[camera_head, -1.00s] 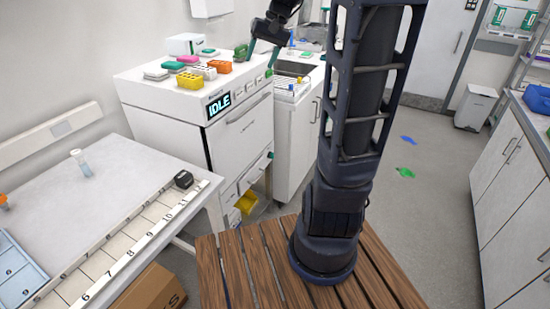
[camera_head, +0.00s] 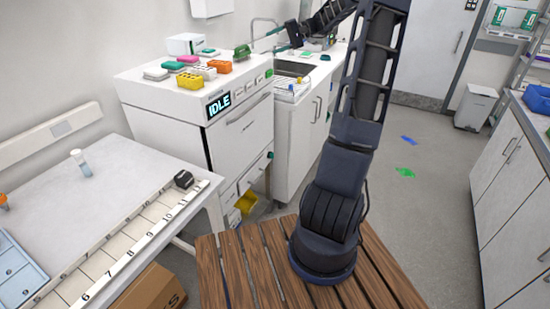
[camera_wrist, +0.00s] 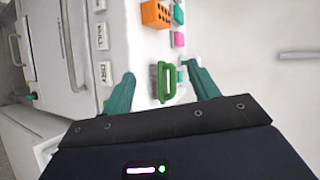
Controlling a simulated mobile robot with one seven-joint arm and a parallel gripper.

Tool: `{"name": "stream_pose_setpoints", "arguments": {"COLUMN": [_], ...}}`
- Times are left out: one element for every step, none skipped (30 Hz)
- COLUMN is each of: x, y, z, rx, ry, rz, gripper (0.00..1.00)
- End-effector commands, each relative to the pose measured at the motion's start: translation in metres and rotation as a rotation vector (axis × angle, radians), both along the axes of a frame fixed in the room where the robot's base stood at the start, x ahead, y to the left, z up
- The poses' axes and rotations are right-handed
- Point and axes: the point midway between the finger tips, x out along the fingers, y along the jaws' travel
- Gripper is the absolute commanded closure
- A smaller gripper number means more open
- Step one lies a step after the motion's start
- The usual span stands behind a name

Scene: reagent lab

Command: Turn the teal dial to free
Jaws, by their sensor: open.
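A small green-teal dial (camera_head: 269,73) sits at the right end of the white machine's front panel, past the row of buttons. A second green knob (camera_head: 270,155) is lower on the front; I cannot tell which is the named dial, nor read any dial setting. My gripper (camera_wrist: 160,70) is open and empty, with teal fingers spread to either side of a green loop-shaped object (camera_wrist: 166,82) on the machine top. It appears apart from that object. In the wrist view the left finger covers the panel's end, so the upper dial is not clearly seen.
The white machine (camera_head: 150,84) shows IDLE on its display (camera_head: 218,104). Colored racks, including a yellow one (camera_head: 189,80) and an orange one (camera_head: 219,66), crowd its top. A sink (camera_head: 293,68) lies to its right. The floor at right is mostly clear.

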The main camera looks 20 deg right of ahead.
Motion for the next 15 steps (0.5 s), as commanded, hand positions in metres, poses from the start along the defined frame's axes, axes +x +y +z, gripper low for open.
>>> {"name": "stream_pose_setpoints", "arguments": {"x": [0.010, 0.014, 0.020, 0.023, 0.027, 0.030, 0.033, 0.036, 0.039, 0.041, 0.042, 0.045, 0.047, 0.048, 0.050], "y": [-0.017, -0.025, -0.035, -0.042, -0.049, -0.057, -0.063, -0.069, -0.077, -0.082, -0.088, -0.096, -0.101, -0.106, -0.114], "z": [-0.002, -0.002, -0.001, -0.001, 0.000, 0.000, 0.000, 0.001, 0.001, 0.001, 0.001, 0.002, 0.002, 0.002, 0.002], "rx": [0.046, 0.072, 0.104, 0.124, 0.145, 0.169, 0.186, 0.202, 0.222, 0.236, 0.251, 0.269, 0.283, 0.297, 0.314], "ry": [-0.012, -0.020, -0.031, -0.039, -0.047, -0.057, -0.064, -0.071, -0.080, -0.085, -0.092, -0.101, -0.106, -0.113, -0.122], "rz": [-0.017, -0.027, -0.036, -0.043, -0.050, -0.059, -0.066, -0.073, -0.081, -0.087, -0.094, -0.101, -0.106, -0.112, -0.120], "gripper": [0.40, 0.40, 0.40, 0.40, 0.40, 0.40, 0.40, 0.40, 0.40, 0.40, 0.40, 0.40, 0.40, 0.40, 0.40]}}
